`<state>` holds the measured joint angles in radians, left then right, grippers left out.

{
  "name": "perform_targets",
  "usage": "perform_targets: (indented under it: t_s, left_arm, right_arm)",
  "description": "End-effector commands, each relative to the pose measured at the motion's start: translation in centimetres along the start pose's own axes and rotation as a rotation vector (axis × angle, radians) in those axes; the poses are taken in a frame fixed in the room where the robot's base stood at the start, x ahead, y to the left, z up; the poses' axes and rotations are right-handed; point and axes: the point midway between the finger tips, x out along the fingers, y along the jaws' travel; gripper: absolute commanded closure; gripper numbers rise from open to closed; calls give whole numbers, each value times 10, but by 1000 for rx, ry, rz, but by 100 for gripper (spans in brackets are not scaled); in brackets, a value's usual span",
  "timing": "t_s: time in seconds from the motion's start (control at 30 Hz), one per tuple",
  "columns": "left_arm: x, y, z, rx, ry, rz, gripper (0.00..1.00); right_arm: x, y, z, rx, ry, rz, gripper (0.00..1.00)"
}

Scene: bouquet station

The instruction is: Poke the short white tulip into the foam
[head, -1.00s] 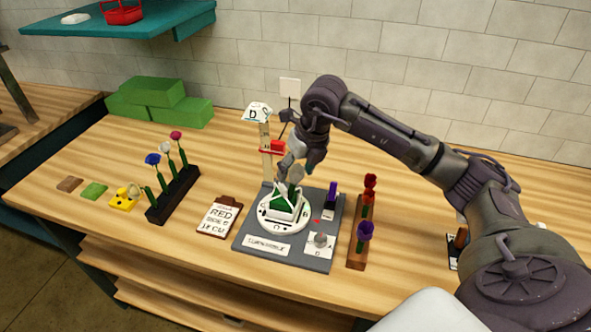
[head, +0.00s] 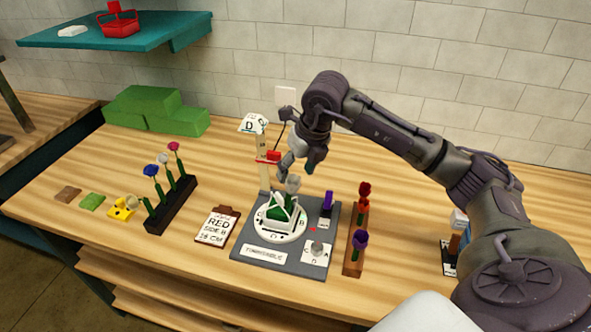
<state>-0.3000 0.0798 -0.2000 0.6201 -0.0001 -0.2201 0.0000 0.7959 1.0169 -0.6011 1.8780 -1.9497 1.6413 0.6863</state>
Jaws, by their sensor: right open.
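A white flower head (head: 292,183), seemingly the short white tulip, stands over the green foam (head: 279,214) in a small white holder. Its stem is mostly hidden, so I cannot tell how deep it sits. The holder stands on the round white turntable disc (head: 264,232) of a grey base. My right gripper (head: 296,168) is open just above the flower head, with the flower below its fingers. My left gripper is not in view.
A dark rack (head: 172,209) with blue, white and pink flowers stands left, beside a clipboard (head: 217,227). A post with a white "D" top (head: 253,124) rises close behind the turntable. A brown rack (head: 353,262) with red and purple flowers stands right.

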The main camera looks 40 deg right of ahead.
Motion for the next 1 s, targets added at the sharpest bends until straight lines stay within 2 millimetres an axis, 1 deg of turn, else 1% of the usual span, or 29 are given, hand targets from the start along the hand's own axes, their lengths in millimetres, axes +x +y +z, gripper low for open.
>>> perform_targets:
  t_s: [0.1,0.3,0.33,0.4,0.5,1.0]
  left_arm:
    - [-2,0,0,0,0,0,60]
    - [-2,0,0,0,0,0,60]
    - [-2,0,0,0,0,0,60]
    - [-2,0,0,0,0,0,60]
    - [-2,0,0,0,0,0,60]
    - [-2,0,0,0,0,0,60]
  right_arm:
    - [-4,0,0,0,0,0,37]
    - [-3,0,0,0,0,0,37]
    - [-3,0,0,0,0,0,34]
    - [-3,0,0,0,0,0,22]
    - [-3,0,0,0,0,0,8]
    - [-3,0,0,0,0,0,8]
